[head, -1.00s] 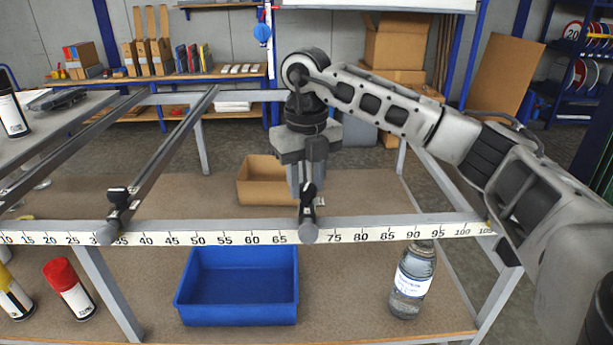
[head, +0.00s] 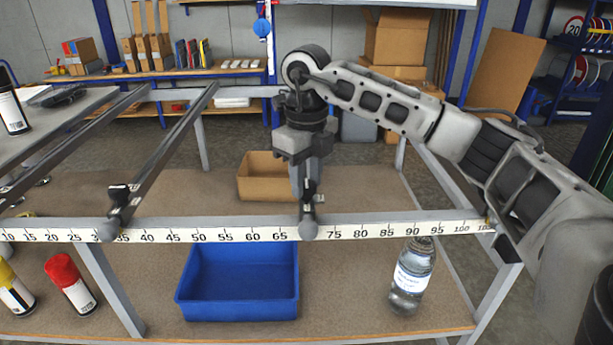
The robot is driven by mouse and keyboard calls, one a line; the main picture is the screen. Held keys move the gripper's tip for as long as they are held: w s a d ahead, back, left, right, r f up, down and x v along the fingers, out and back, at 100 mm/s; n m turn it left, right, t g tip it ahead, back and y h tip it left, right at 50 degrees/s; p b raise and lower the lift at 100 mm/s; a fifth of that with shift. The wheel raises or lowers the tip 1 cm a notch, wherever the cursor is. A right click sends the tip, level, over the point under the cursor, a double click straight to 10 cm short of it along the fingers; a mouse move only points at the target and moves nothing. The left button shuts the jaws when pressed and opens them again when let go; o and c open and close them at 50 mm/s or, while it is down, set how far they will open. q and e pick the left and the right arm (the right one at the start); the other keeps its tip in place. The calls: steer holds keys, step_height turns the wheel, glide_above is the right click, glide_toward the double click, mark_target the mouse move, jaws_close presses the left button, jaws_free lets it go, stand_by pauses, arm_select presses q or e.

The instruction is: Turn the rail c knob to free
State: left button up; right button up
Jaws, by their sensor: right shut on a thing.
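My right gripper (head: 307,186) points straight down at the front rail of the frame, near the 70 mark. Its fingers are shut on a small dark knob (head: 309,199) at the front end of a rail, above a round grey end cap (head: 308,229). The gripper and wrist cover most of this knob and the rail behind it, so the knob's exact angle and any label cannot be read. Another rail (head: 165,148) ends near the 35 mark with its own black knob (head: 118,194). My left gripper is not in view.
A numbered scale strip (head: 400,232) runs along the front rail. Below it stand a blue bin (head: 237,312), a clear bottle (head: 412,278) and a red-capped can (head: 69,284). A cardboard box (head: 258,178) sits on the shelf behind the gripper.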

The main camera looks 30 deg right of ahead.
mark_target(306, 183)
steer(key=o, duration=1)
arm_select(q)
steer(key=p, duration=0.3)
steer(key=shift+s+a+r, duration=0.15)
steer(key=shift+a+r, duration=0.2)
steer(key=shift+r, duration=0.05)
arm_select(e)
step_height(306, 183, up, 16)
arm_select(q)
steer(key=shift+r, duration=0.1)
